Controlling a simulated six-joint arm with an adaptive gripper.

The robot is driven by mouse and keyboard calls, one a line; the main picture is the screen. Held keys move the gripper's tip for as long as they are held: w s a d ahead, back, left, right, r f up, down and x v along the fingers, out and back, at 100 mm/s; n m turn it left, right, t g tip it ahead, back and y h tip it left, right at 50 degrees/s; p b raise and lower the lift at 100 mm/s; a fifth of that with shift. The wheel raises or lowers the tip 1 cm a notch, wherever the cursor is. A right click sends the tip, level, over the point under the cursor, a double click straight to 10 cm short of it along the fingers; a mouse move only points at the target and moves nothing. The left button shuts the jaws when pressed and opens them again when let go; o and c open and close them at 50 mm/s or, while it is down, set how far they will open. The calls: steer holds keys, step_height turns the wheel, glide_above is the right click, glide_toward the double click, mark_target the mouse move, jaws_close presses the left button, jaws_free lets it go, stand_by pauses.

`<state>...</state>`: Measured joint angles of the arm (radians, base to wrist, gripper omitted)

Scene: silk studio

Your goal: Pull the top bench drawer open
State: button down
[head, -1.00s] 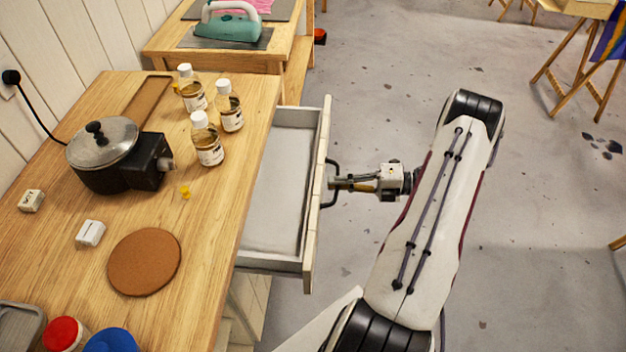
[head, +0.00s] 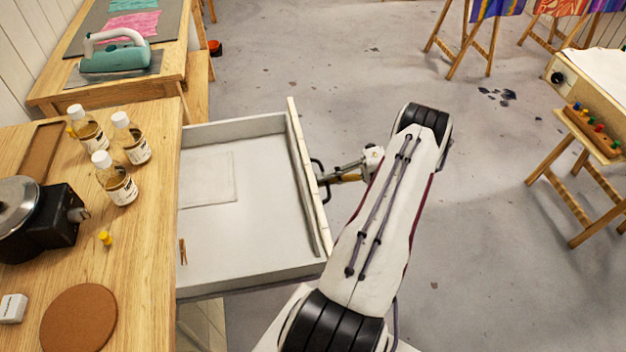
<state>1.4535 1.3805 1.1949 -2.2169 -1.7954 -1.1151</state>
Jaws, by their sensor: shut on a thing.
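The top bench drawer (head: 270,255) stands well out from the wooden bench (head: 150,270) in the head view. Its grey inside shows a flat pale rectangle (head: 207,180) and a small brown clothespin-like thing (head: 183,252). The dark handle (head: 319,166) is on the drawer's outer front face. My gripper (head: 327,180) is at that handle, coming from the right, and is shut on it. My arm hides part of the gripper and the floor behind it.
On the bench stand several bottles (head: 121,188), a dark pot (head: 40,225) and a cork mat (head: 78,320). An iron (head: 115,55) rests on a farther table. A wooden stand (head: 590,135) is at the right. The floor between is mostly clear.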

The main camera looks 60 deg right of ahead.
steer(key=shift+s+d, duration=0.35)
steer(key=c, duration=2.2)
jaws_free()
steer(key=shift+s+d, duration=0.1)
steer(key=shift+d, duration=0.05)
steer(key=shift+v, duration=3.55)
